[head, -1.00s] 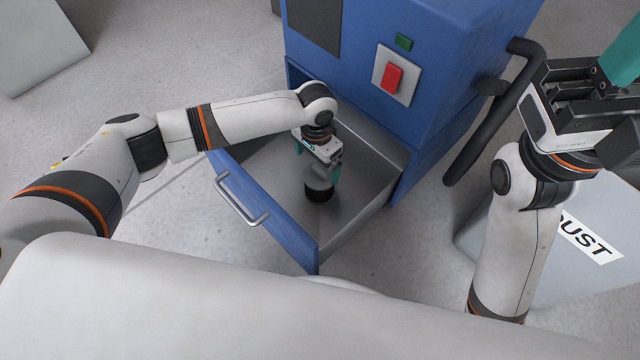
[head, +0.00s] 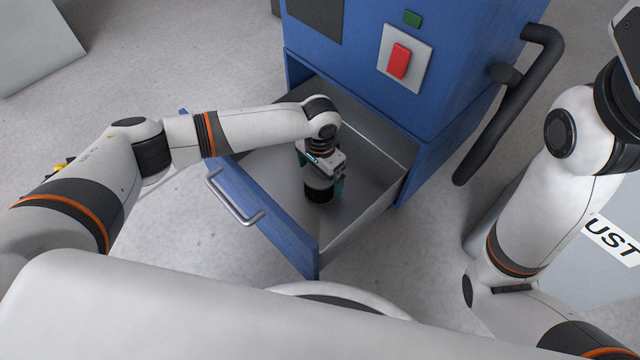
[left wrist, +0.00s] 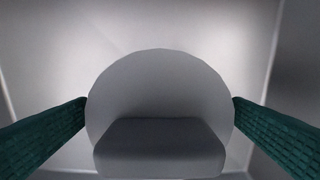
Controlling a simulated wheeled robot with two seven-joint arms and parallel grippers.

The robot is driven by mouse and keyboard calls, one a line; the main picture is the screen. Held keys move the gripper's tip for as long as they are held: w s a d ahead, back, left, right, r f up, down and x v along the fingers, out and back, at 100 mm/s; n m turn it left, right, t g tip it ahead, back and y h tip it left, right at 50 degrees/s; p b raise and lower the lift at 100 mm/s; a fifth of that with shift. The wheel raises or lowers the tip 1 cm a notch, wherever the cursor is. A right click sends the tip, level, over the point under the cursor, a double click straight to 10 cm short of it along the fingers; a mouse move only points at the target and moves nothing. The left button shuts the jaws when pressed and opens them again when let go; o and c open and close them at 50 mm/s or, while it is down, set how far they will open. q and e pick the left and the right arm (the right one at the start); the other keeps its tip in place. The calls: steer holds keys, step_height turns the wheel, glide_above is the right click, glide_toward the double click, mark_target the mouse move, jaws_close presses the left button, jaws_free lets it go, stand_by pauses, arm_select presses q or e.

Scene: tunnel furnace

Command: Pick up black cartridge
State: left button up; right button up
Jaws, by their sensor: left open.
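The cartridge (head: 319,194) stands upright in the open blue drawer, with a dark lower band and a grey upper part. My left gripper (head: 325,180) is right over it, pointing down, and partly hides it. In the left wrist view, the cartridge's round grey top (left wrist: 160,85) with a raised block lies between the two teal fingers (left wrist: 160,120). The fingers are open, one on each side; whether they touch it I cannot tell. Only the body of my right gripper shows at the upper right edge of the head view; its fingers are out of frame.
The blue drawer (head: 290,240) has metal walls around the left gripper and a bar handle. The blue furnace cabinet (head: 455,85) rises behind it, with a red switch (head: 401,61), a green button and a black pipe (head: 510,110). A grey bin labelled "UST" (head: 560,270) stands right.

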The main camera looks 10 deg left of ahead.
arm_select(q)
steer(key=c, duration=1.1)
steer(key=shift+r, duration=0.1)
